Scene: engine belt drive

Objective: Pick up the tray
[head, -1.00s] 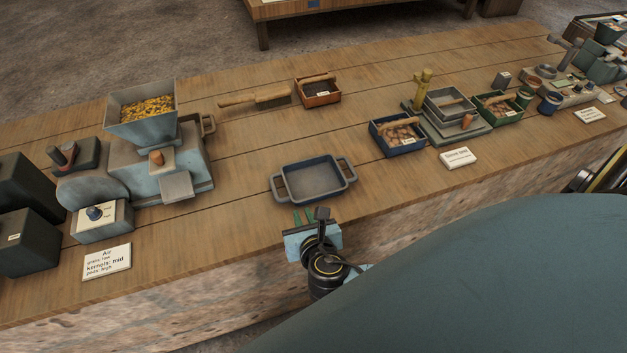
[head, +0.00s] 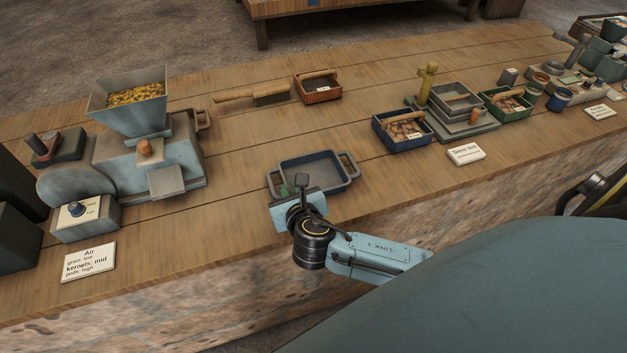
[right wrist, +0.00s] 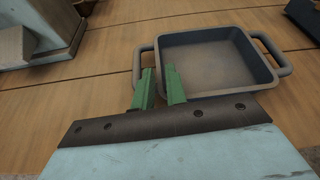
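The tray (head: 318,186) is a shallow, empty blue-grey pan with a loop handle at each end, flat on the bench near its front edge. It also shows in the right wrist view (right wrist: 212,60). My right gripper (head: 290,190) is at the tray's near left side, by the left handle (head: 275,183). My left gripper is not in view.
A grey machine with a hopper (head: 130,105) of yellow grain stands left. A brush (head: 253,95) and a brown box (head: 318,90) lie behind the tray. A blue box (head: 402,133) and a label card (head: 466,154) are to its right. Bench around the tray is clear.

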